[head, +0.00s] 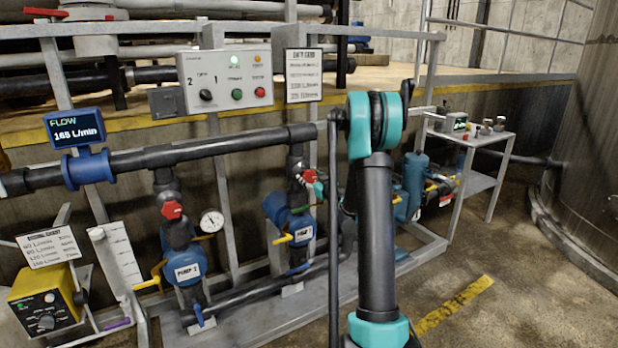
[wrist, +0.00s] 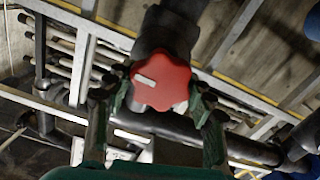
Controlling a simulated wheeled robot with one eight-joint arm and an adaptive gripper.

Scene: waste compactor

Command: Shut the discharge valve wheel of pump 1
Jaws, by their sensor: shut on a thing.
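The red discharge valve wheel (head: 309,176) is on the upright pipe above the blue pump (head: 279,211), whose small label seems to read PUMP 1. In the wrist view the lobed red wheel (wrist: 165,80) has a white mark on its left part. My gripper (wrist: 158,92) has one finger on each side of the wheel and is shut on it. In the head view my gripper (head: 319,188) is small and partly hidden behind my arm. A second red wheel (head: 172,210) is above the left pump (head: 187,268), apart from my gripper.
A flow display (head: 75,127) reads 165 L/min. A control panel (head: 225,80) with a lit green lamp is above the pipe. A pressure gauge (head: 212,221) is between the pumps. A yellow dosing box (head: 45,305) is at lower left, a small table (head: 480,140) at right. Floor at lower right is clear.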

